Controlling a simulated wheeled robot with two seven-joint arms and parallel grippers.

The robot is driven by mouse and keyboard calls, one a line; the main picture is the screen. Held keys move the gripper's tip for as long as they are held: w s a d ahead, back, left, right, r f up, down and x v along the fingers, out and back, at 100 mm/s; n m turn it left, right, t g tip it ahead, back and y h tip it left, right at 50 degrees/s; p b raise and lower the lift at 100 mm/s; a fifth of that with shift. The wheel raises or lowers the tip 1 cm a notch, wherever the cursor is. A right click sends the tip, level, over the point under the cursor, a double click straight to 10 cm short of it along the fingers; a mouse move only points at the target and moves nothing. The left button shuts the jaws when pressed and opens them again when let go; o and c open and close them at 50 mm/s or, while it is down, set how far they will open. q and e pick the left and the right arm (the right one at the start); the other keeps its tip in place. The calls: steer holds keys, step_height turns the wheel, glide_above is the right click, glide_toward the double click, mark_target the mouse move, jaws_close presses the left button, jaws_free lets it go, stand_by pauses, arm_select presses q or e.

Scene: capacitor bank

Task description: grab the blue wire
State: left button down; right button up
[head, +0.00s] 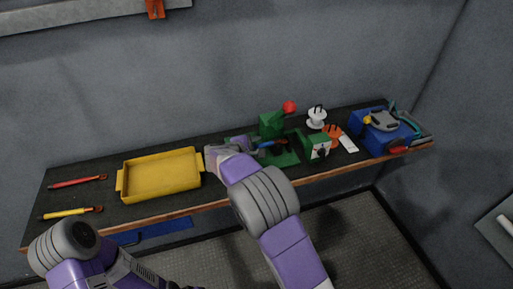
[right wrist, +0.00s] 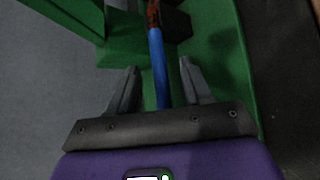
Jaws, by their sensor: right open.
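The blue wire (head: 265,144) lies at a green vise-like fixture (head: 283,157) on the dark workbench. In the right wrist view the blue wire (right wrist: 158,62) runs lengthwise between my fingers, with a rusty brown end at the top. My right gripper (right wrist: 159,66) is open, one finger on each side of the wire. A gap shows on both sides, though depth is hard to judge. In the head view my right gripper (head: 243,144) is at the left of the fixture, partly hidden by my arm. My left arm is at the bottom left; its fingertips do not show.
A yellow tray (head: 160,195) sits left of my right gripper. A green block (head: 315,146), a white spool (head: 317,117) and a blue toolbox (head: 370,139) are to the right. The wall is close behind.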

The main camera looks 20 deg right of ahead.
jaws_close()
steer(key=shift+r, duration=0.2)
stand_by(0.3)
